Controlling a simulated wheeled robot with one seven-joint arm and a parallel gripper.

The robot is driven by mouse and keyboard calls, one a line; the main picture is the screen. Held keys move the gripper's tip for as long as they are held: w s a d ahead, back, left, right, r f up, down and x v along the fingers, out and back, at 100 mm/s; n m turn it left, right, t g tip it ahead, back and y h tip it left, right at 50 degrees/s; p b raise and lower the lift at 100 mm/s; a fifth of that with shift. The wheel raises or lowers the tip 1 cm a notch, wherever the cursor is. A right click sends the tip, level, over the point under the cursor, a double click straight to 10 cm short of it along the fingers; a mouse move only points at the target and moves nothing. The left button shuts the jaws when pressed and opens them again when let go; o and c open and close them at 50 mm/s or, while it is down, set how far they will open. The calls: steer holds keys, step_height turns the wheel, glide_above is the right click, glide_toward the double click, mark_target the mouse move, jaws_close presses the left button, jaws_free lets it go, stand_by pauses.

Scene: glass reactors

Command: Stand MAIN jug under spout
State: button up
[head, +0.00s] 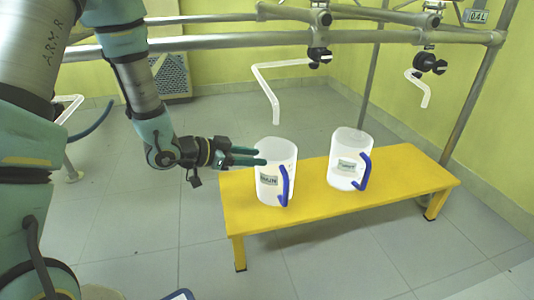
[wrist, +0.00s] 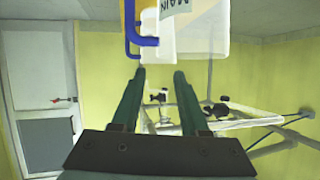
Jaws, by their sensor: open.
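The MAIN jug, a translucent white jug (head: 275,165) with a blue handle, stands upright on the left part of the yellow bench. Its MAIN label (wrist: 174,8) shows upside down in the wrist view, where the handle (wrist: 139,36) lies near one fingertip. My gripper (head: 262,156) is open and empty, its fingertips at the jug's left side; I cannot tell whether they touch it. Its two fingers also show in the wrist view (wrist: 160,73). A bent white spout (head: 266,90) hangs above the jug in the picture; I cannot tell whether it is directly overhead.
A second jug (head: 349,158) with a blue handle stands farther right on the yellow bench (head: 330,203). Another short spout (head: 419,88) hangs at the right from the metal pipe frame (head: 410,36). The grey floor in front of the bench is clear.

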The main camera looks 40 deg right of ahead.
steer(key=shift+a+r, duration=0.2)
steer(key=shift+a, duration=0.2)
steer(key=shift+w, duration=0.1)
steer(key=w+a+r+n+t+y, duration=0.1)
steer(key=w+a+n+t+y, duration=0.35)
steer(key=w+a, duration=0.4)
steer(key=w+a+r+n+t+y, duration=0.1)
steer(key=w+a+n+t+y, duration=0.35)
steer(key=a, duration=0.75)
steer(key=s+a+r+n+g+y, duration=0.1)
steer(key=a+n+y, duration=0.15)
steer(key=a, duration=0.35)
steer(key=a+r+n+g+y, duration=0.1)
steer(key=a+n+g, duration=0.15)
steer(key=a, duration=0.25)
steer(key=s+a+r+n+g, duration=0.2)
steer(key=s+a+n, duration=0.3)
steer(key=s, duration=0.4)
steer(key=shift+s+a, duration=0.25)
steer(key=shift+a, duration=0.6)
steer(key=shift+g+y, duration=0.25)
